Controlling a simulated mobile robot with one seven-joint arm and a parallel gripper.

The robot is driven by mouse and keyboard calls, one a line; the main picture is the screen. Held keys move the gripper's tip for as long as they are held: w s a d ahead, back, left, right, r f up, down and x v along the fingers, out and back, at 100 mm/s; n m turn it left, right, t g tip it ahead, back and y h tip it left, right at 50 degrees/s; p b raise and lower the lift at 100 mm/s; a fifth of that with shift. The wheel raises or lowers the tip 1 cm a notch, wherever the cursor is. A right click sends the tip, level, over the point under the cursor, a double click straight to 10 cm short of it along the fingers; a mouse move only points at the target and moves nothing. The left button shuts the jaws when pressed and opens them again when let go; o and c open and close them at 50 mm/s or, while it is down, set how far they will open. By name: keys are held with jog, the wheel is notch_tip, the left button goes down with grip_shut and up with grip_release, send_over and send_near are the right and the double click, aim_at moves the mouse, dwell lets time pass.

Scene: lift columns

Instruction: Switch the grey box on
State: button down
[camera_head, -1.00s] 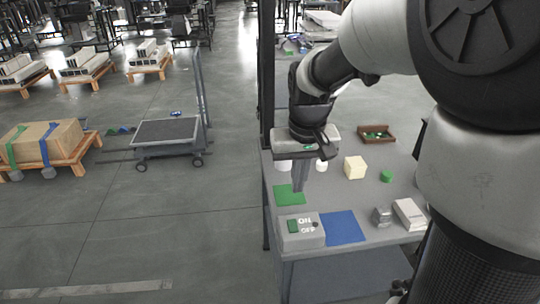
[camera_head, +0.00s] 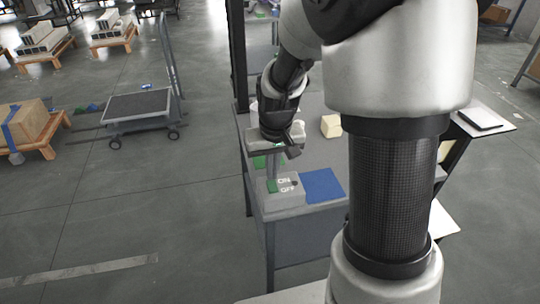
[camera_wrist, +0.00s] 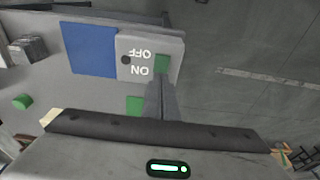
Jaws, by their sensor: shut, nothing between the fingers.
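The grey box (camera_head: 287,201) sits on the near left corner of the table, with white ON and OFF lettering on top. A green switch part (camera_head: 272,187) is left of the lettering; it also shows in the wrist view (camera_wrist: 162,62). A small dark round spot (camera_wrist: 126,60) lies on the box's other side. My gripper (camera_head: 272,178) is shut and empty, pointing down over the box. In the wrist view the fingertips (camera_wrist: 160,80) are at the ON-side end of the green part and hide some of it. I cannot tell whether they touch.
A blue mat (camera_head: 322,186) lies right of the box, and a green mat (camera_head: 261,161) lies behind it. A pale yellow block (camera_head: 331,126) stands farther back on the table (camera_head: 308,155). A green round piece (camera_wrist: 22,102) and a grey metal block (camera_wrist: 30,48) show in the wrist view.

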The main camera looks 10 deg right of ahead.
jog(key=shift+w+f, duration=0.1)
jog(key=shift+f, duration=0.7)
jog(key=shift+w, duration=0.1)
jog(key=shift+f+g+p, duration=0.25)
jog(key=shift+g+p, duration=0.05)
jog(key=shift+p, duration=0.05)
jog(key=shift+s+r, duration=0.1)
jog(key=shift+s, duration=0.7)
notch_tip(320, 180, up, 14)
jog(key=s+p, duration=0.2)
jog(key=p, duration=0.2)
jog(key=shift+p, duration=0.3)
